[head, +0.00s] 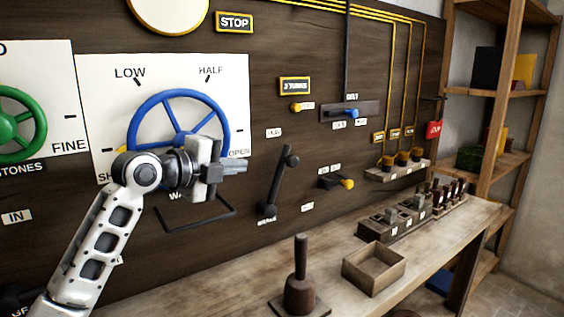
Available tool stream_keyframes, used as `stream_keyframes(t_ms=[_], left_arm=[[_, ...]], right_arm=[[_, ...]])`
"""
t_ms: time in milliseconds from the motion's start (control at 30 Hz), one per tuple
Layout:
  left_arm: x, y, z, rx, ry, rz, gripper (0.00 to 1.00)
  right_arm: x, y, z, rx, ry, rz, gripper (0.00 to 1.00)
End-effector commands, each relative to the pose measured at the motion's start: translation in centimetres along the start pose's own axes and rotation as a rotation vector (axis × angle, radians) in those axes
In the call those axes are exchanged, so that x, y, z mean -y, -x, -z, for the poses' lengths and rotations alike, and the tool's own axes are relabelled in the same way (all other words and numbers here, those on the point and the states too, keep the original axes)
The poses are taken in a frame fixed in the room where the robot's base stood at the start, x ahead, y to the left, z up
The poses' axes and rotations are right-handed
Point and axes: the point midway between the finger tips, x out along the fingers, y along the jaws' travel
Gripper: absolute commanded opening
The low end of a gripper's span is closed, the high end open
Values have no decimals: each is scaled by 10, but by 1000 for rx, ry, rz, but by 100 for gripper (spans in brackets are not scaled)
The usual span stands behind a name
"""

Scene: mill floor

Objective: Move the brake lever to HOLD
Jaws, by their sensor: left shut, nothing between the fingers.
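A dark lever (279,180), which I take to be the brake lever, is on the dark wooden panel. It leans up and to the right, with its pivot at the bottom and a round knob at the top. The small labels around it are too small to read, so I cannot tell which one says HOLD. My left gripper (238,167) is shut and empty, left of the lever and apart from it in the picture. It covers the lower right of the blue wheel (222,103). My right gripper is out of view.
A dark bracket (198,222) sticks out below my left gripper. The wooden bench (232,291) below carries a handled block (300,290) and an open box (374,273).

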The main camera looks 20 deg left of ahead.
Motion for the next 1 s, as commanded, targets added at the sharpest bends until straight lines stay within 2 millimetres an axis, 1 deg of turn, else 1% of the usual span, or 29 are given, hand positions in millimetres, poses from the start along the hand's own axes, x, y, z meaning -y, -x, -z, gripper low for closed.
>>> stream_keyframes(t_ms=[167,267,600,700,833,1000], left_arm=[[2,-16,1,-3,4,1,0],[3,-34,1,-3,7,1,0],[3,-106,2,-3,6,0,0],[3,-121,2,-3,4,0,0],[1,-133,0,-1,3,0,0],[0,-140,1,-1,2,0,0]], right_arm=[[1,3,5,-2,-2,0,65],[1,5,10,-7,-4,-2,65],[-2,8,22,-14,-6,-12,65],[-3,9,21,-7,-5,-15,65],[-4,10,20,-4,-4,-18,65],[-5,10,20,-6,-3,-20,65]])
